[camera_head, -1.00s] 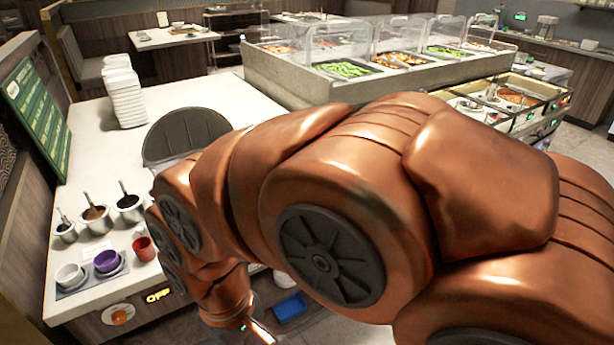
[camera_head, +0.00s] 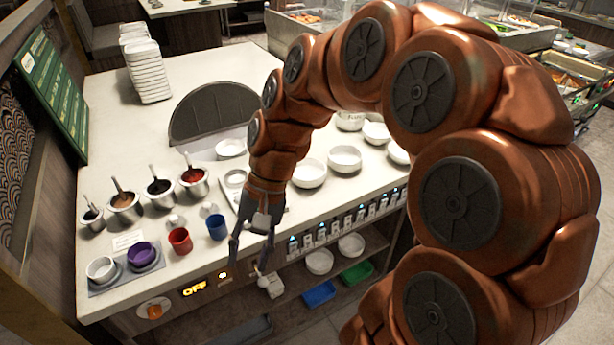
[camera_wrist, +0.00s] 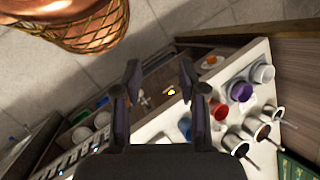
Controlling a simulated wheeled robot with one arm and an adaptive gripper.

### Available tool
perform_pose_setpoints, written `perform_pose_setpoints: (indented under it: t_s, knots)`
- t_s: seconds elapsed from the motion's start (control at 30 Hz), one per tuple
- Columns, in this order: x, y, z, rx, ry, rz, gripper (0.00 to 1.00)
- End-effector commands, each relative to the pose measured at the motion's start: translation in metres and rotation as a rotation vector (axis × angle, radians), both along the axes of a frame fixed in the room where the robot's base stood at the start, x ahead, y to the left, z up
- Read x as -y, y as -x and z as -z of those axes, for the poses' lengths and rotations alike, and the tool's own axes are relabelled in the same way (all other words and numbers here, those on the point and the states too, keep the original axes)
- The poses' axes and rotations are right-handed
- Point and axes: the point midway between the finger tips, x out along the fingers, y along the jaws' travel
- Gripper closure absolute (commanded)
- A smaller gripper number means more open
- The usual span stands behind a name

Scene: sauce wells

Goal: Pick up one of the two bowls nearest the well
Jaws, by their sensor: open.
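My gripper (camera_head: 252,248) is open and empty, pointing down in front of the counter's front edge. Its two fingers stand apart in the wrist view (camera_wrist: 160,75). A purple bowl (camera_head: 142,254) and a white bowl (camera_head: 102,269) sit side by side on a grey tray (camera_head: 105,287) at the counter's front left. They also show in the wrist view, purple (camera_wrist: 241,92) and white (camera_wrist: 263,73), right of my fingers. Metal sauce wells with ladles, one dark (camera_head: 158,191) and one red (camera_head: 194,180), stand behind them. Several white bowls, including one bowl (camera_head: 309,173), stand right of my wrist.
A red cup (camera_head: 180,241) and a blue cup (camera_head: 217,228) stand between the tray and my gripper. A raised dark round lid (camera_head: 215,112) and a white stack (camera_head: 148,70) are farther back. Below the counter edge is a shelf with blue (camera_head: 319,293) and green (camera_head: 356,273) trays.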

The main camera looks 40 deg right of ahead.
Motion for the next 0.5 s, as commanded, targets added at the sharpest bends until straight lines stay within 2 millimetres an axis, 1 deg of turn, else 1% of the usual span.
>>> perform_pose_setpoints:
  t_s: [0.03,0.17,0.2,0.27,0.37,0.4,0.47,0.5]
  knots:
    - [0.004,-0.017,0.001,-0.016,-0.04,0.063,0.59]
    - [0.016,-0.054,0.0,-0.064,-0.138,0.223,0.59]
    - [0.023,-0.066,0.001,-0.078,-0.168,0.273,0.59]
    - [0.033,-0.083,0.001,-0.1,-0.214,0.35,0.59]
    - [0.055,-0.11,0.004,-0.142,-0.29,0.48,0.59]
    - [0.066,-0.121,0.007,-0.158,-0.321,0.533,0.59]
    - [0.082,-0.135,0.01,-0.184,-0.367,0.614,0.59]
    - [0.095,-0.144,0.014,-0.201,-0.396,0.668,0.59]
